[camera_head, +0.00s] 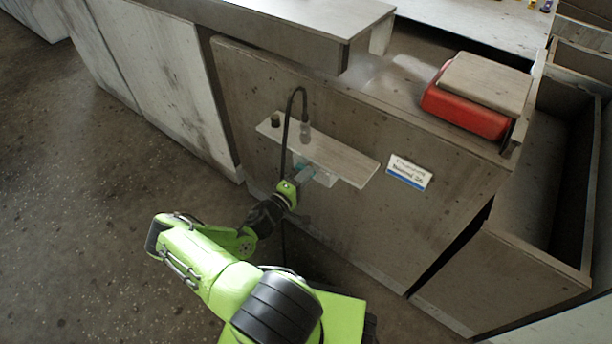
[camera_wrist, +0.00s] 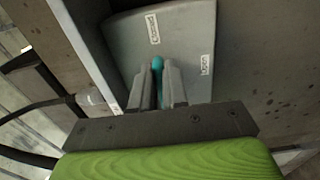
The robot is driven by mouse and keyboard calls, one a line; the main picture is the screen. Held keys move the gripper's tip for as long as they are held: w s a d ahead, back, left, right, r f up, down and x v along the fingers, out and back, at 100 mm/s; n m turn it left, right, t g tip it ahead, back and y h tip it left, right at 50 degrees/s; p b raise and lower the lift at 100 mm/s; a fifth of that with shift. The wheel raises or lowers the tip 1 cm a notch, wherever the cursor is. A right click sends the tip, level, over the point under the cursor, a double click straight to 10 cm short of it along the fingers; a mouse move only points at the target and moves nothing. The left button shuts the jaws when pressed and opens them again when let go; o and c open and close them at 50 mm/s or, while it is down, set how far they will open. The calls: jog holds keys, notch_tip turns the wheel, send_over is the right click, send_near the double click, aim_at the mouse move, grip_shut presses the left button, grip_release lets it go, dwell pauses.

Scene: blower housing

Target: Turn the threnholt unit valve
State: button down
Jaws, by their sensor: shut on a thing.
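The valve has a small teal handle (camera_wrist: 157,63) in front of a grey plate (camera_wrist: 185,35) in the wrist view. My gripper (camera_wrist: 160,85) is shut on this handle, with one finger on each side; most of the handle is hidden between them. Two white labels are on the plate, one above the handle (camera_wrist: 152,28) and one to its right (camera_wrist: 206,65); their small words are hard to read. In the head view my gripper (camera_head: 303,175) reaches the panel front below a narrow shelf, and the handle is mostly hidden there.
The shelf (camera_head: 345,160) juts out just above my gripper. A black cable (camera_head: 284,150) hangs down close to it. A white sign (camera_head: 409,172) is on the panel at right. A red box (camera_head: 460,113) sits on the counter. Open floor (camera_head: 90,220) lies at left.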

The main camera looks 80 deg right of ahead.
jog(key=shift+f, duration=0.1)
dwell(0.3)
jog(key=c, duration=1.1)
grip_release()
jog(key=shift+c, duration=0.2)
jog(key=p+v, duration=0.3)
jog(key=v, duration=1.3)
jog(key=shift+d, duration=0.1)
